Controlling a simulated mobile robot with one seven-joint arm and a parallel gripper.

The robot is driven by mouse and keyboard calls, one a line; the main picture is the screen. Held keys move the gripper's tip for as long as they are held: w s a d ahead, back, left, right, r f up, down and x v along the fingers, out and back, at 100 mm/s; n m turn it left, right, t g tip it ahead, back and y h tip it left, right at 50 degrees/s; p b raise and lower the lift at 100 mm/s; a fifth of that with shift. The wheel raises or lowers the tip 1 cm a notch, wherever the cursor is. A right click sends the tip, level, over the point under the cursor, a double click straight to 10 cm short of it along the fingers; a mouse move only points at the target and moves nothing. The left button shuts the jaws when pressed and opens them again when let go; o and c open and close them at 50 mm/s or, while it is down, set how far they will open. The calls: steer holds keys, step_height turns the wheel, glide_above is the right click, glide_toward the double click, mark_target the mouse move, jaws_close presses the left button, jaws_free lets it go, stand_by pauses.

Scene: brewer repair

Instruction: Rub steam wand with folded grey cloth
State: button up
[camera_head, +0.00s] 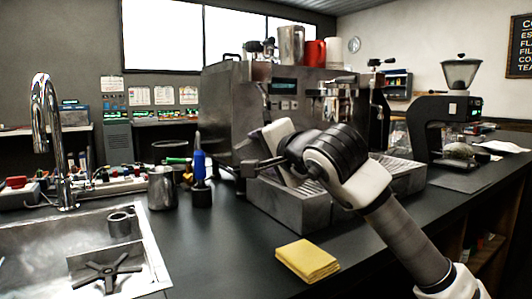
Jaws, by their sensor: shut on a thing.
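My gripper (275,160) is at the left front of the steel espresso machine (228,105), above its drip tray area. Its dark fingers point left and are shut. The steam wand cannot be made out clearly; that side of the machine is partly behind my gripper, so contact with the cloth cannot be told.
A folded yellow cloth (307,260) lies on the dark counter (235,250) in front. A steel pitcher (161,187) and a blue-handled tool (200,168) stand to the left. The sink (40,240) is at far left. A grinder (452,115) stands at right. The front counter is mostly clear.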

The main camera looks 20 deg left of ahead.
steer(key=shift+w+d, duration=0.3)
steer(key=shift+d, duration=0.3)
steer(key=shift+w+d, duration=0.3)
steer(key=shift+d, duration=0.35)
steer(key=shift+w+d, duration=0.3)
steer(key=shift+d, duration=0.3)
steer(key=shift+s+a+b, duration=0.15)
steer(key=shift+s+a, duration=0.1)
steer(key=shift+a, duration=0.4)
steer(key=shift+s+a+b, duration=0.15)
steer(key=shift+s+a, duration=0.15)
steer(key=shift+a, duration=0.3)
steer(key=shift+s+a+b, duration=0.15)
steer(key=shift+s+a, duration=0.1)
steer(key=shift+a, duration=0.4)
steer(key=shift+s+d+f+b, duration=0.1)
steer(key=shift+s+d+b, duration=0.2)
steer(key=shift+s, duration=0.2)
steer(key=shift+s+d+b, duration=0.2)
steer(key=shift+s+b, duration=0.05)
steer(key=shift+s, duration=0.25)
steer(key=shift+s+d+b, duration=0.3)
steer(key=shift+s+d, duration=0.1)
steer(key=shift+s, duration=0.5)
steer(key=shift+s+d+b, duration=0.25)
steer(key=shift+s+d, duration=0.15)
steer(key=shift+s, duration=0.45)
